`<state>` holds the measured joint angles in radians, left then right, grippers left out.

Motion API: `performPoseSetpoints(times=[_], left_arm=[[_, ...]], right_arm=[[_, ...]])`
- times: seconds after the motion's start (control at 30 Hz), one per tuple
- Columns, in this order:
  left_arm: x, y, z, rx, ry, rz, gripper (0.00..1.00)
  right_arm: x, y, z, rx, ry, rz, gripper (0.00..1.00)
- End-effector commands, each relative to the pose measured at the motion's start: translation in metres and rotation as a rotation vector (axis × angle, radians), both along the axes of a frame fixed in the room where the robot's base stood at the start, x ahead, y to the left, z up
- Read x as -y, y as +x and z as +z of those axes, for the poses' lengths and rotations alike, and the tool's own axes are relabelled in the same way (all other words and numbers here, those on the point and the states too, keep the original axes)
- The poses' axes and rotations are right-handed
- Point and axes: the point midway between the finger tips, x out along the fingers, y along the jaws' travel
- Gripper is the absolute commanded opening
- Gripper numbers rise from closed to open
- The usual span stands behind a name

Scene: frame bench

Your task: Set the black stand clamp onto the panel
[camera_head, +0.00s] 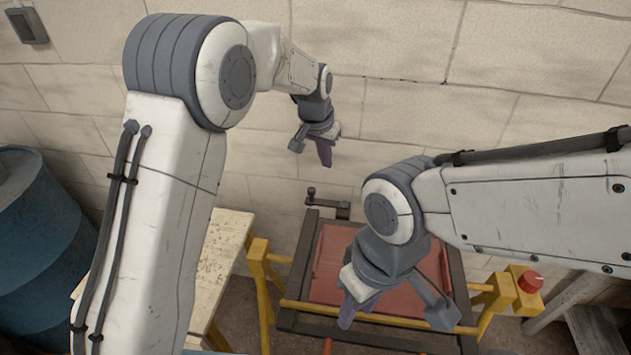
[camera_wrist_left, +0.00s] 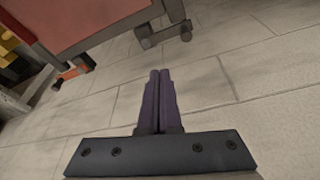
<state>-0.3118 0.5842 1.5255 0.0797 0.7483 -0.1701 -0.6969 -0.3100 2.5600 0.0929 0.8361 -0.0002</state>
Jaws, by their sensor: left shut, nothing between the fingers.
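The red panel (camera_head: 328,255) sits in a dark frame on yellow supports, and its corner also shows in the left wrist view (camera_wrist_left: 85,18). A dark clamp-like fitting (camera_head: 327,205) is at the frame's far edge; it also seems to show in the left wrist view (camera_wrist_left: 165,32). I cannot tell for sure that it is the black stand clamp. My left gripper (camera_head: 325,157) is shut and empty, in front of the wall beyond the panel, apart from the fitting. My right gripper (camera_head: 352,308) hangs over the panel's near part; its finger gap is unclear.
A yellow box with a red button (camera_head: 530,282) stands right of the frame. A pale wooden table (camera_head: 225,255) is on the left, with a blue drum (camera_head: 40,240) beyond it. An orange part (camera_wrist_left: 75,70) shows near the frame in the left wrist view. A block wall closes off the back.

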Motion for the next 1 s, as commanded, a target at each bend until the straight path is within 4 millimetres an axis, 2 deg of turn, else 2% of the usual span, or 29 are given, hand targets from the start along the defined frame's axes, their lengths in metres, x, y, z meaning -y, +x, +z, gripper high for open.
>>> performPoseSetpoints(times=[0.03,0.1,0.2,0.3,0.77,0.87,1.0], left_arm=[[-0.007,0.019,-0.012,0.010,0.000,0.015,0.00],[-0.015,0.038,-0.022,0.024,-0.001,0.027,0.00],[-0.023,0.056,-0.032,0.040,0.000,0.038,0.00],[-0.027,0.066,-0.036,0.049,0.000,0.045,0.00],[-0.027,0.069,-0.040,0.051,0.000,0.045,0.00],[-0.026,0.072,-0.050,0.049,0.000,0.045,0.00],[-0.023,0.079,-0.074,0.046,0.001,0.044,0.00]], right_arm=[[0.000,0.000,-0.003,0.000,0.000,0.000,0.40],[0.000,0.000,-0.004,0.000,0.000,0.000,0.40],[0.000,0.000,-0.005,0.000,0.000,0.000,0.40],[0.000,0.000,-0.005,0.000,0.000,0.000,0.40],[0.000,0.000,-0.004,0.000,0.000,0.000,0.40],[0.000,0.000,0.000,0.000,0.000,0.000,0.40],[0.000,0.000,0.009,0.000,0.000,0.000,0.40]])
